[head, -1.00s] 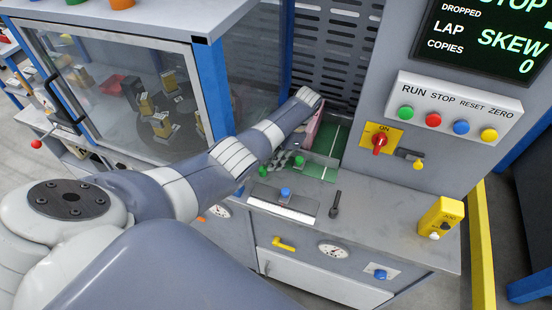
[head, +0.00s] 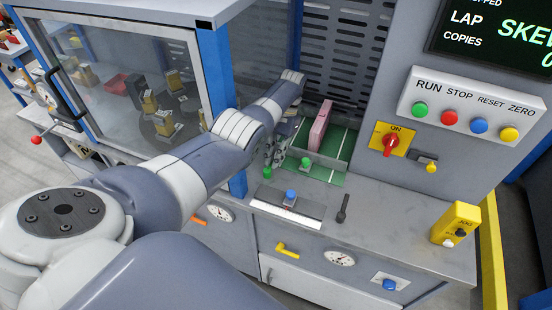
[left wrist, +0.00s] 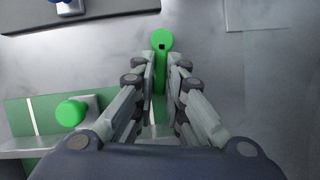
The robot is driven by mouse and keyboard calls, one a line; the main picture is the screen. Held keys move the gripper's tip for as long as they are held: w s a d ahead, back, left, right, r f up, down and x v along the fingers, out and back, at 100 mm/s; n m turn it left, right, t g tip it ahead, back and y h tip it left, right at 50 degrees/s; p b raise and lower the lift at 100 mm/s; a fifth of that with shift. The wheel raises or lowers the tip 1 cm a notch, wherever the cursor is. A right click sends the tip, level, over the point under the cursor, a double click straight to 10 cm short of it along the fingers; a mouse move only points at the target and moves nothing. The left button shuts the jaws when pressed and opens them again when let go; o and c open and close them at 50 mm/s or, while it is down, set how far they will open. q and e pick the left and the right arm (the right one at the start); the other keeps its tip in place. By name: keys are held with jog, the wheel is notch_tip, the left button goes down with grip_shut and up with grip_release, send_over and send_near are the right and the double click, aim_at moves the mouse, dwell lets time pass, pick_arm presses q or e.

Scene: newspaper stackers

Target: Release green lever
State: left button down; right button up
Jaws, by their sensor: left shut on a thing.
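The green lever shows in the head view as a round green knob (head: 267,172) at the left end of the machine's counter. In the left wrist view the green lever (left wrist: 162,42) stands between the fingers, its round end just past the tips and its shaft running back between them. My left gripper (left wrist: 161,68) is shut on it. In the head view the left gripper (head: 276,152) is partly hidden behind my own arm. My right gripper is in neither view.
A second green knob (head: 305,162) sits on a small block close by. A pink upright piece (head: 320,127) stands on the green bed (head: 337,148) behind. A blue knob (head: 290,195) and a black lever (head: 343,208) are in front. A blue post (head: 218,80) stands left.

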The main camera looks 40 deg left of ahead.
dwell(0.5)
pick_arm(q)
jog(key=c, duration=1.6)
grip_release()
jog(key=shift+c, duration=0.2)
